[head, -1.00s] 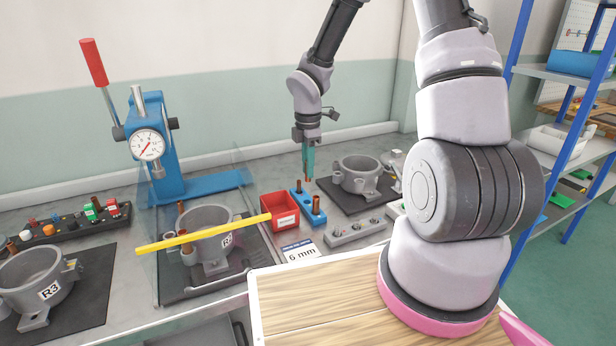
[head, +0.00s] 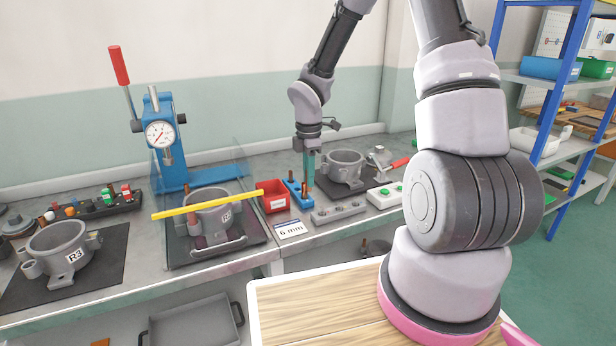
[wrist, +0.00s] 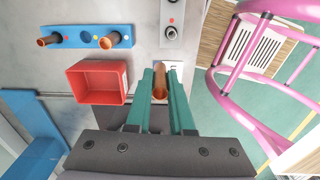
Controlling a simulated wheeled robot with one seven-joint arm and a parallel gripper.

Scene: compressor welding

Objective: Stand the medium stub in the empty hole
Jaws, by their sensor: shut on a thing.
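My gripper (head: 309,177) has teal fingers pointing down by the blue stub rack (head: 295,197). In the wrist view my gripper (wrist: 160,82) is shut on a copper stub (wrist: 159,86). The rack (wrist: 66,37) lies ahead and to the left of the held stub, apart from it.
A red bin (wrist: 97,82) stands beside the rack, left of my fingers. A grey compressor housing (head: 343,167) is just behind my gripper on a dark mat. A yellow bar (head: 207,205) crosses above the R2 housing (head: 212,222). A grey block (head: 338,213) lies in front.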

